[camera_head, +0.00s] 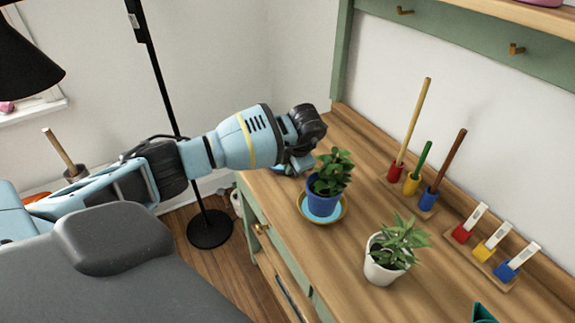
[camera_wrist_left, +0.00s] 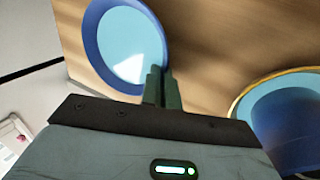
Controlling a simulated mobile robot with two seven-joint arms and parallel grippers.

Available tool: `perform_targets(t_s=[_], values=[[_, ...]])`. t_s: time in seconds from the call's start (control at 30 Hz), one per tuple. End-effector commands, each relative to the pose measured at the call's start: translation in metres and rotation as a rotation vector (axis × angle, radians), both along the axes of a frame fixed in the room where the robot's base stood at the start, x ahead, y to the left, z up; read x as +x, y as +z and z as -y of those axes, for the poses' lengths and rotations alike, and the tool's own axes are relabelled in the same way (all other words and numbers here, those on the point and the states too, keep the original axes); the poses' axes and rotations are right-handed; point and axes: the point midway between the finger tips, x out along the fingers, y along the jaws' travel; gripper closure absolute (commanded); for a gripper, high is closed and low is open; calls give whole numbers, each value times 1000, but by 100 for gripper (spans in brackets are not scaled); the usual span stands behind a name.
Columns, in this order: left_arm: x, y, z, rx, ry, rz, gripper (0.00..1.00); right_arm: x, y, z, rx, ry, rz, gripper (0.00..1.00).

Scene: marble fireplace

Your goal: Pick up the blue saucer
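The blue saucer (camera_wrist_left: 125,45) has a dark blue rim and a light blue middle in the left wrist view. In the head view only a sliver of it may show below my left gripper (camera_head: 298,160), at the far left corner of the wooden counter. In the left wrist view my left gripper (camera_wrist_left: 163,88) has its fingers close together on the saucer's right rim, one inside and one outside. It looks shut on the rim. I cannot tell whether the saucer is clear of the counter. My right gripper is not in view.
A blue pot with a plant (camera_head: 325,190) stands on a yellow-rimmed dish (camera_head: 303,213) close to my left gripper. A white potted plant (camera_head: 386,262), coloured holders with sticks (camera_head: 411,183) and labelled blocks (camera_head: 490,250) stand further right on the counter (camera_head: 345,285).

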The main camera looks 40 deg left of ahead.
Motion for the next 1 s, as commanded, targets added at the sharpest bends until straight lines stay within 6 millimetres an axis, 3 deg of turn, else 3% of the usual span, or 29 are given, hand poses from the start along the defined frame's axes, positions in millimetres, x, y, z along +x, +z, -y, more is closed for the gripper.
perform_targets(t_s=[0.27,1.0], values=[[1,35,-1,1,0,5,100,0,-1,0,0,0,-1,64],[-131,43,21,1,-2,0,100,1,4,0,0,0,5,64]])
